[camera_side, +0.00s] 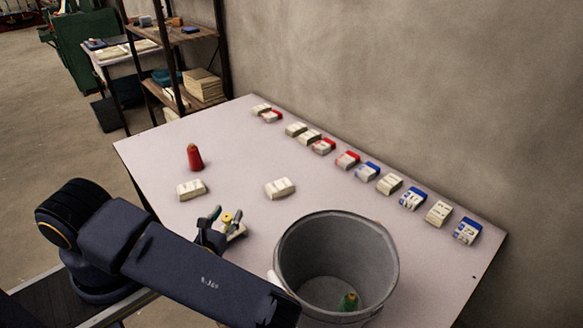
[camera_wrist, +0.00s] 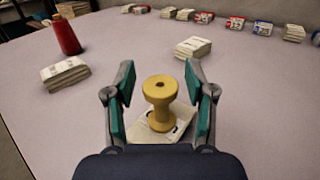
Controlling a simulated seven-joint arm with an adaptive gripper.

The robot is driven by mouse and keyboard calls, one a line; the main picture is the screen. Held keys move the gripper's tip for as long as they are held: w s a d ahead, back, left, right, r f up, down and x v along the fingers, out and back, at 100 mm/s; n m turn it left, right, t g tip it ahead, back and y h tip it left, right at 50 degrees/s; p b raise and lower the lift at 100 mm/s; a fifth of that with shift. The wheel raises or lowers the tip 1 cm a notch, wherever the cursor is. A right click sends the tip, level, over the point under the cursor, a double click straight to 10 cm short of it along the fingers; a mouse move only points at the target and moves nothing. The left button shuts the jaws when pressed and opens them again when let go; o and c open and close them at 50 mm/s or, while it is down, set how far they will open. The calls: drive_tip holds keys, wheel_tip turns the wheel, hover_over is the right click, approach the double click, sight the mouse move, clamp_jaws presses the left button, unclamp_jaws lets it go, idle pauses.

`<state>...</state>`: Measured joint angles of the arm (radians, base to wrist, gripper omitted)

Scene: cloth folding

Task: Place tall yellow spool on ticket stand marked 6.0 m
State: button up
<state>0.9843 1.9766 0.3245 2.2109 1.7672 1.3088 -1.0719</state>
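The yellow spool (camera_wrist: 161,90) is upright between the fingers of my gripper (camera_wrist: 160,103), with a visible gap on each side. It appears to stand on a white ticket stand (camera_wrist: 183,112), whose dark marking is mostly covered. In the side view the spool (camera_side: 228,217) shows small between the spread fingers of my gripper (camera_side: 226,219), with the stand (camera_side: 237,231) just under it. Two more ticket stands lie on the table, one at left (camera_side: 191,190) and one in the middle (camera_side: 280,188). I cannot read 6.0 m on any of them.
A red spool (camera_side: 194,158) stands behind the left stand. A grey bucket (camera_side: 385,262) with a green spool (camera_side: 348,301) inside is right of my gripper. White, red and blue packs (camera_side: 347,160) line the wall side. The table middle (camera_side: 330,195) is clear.

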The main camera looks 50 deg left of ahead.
drive_tip(key=shift+r, duration=0.1)
drive_tip(key=v, duration=1.1)
drive_tip(key=shift+w, duration=0.1)
drive_tip(key=shift+s+d, duration=0.25)
drive_tip(key=shift+s, duration=0.05)
drive_tip(key=d+r+n+g+h, duration=0.2)
drive_tip(key=r+n+g+h, duration=0.1)
drive_tip(key=r+n, duration=0.6)
drive_tip(key=w+d+r+n+g+h, duration=0.1)
drive_tip(key=d+r+n+g+h, duration=0.1)
drive_tip(key=r+n, duration=0.8)
drive_tip(key=d+r+n+g+h, duration=0.2)
drive_tip(key=r+n+g+h, duration=0.2)
drive_tip(key=r+n, duration=0.6)
wheel_tip(320, 180, up, 6)
drive_tip(key=shift+w+d+f+h, duration=0.1)
drive_tip(key=shift+w+d+h, duration=0.2)
drive_tip(key=shift+h, duration=0.2)
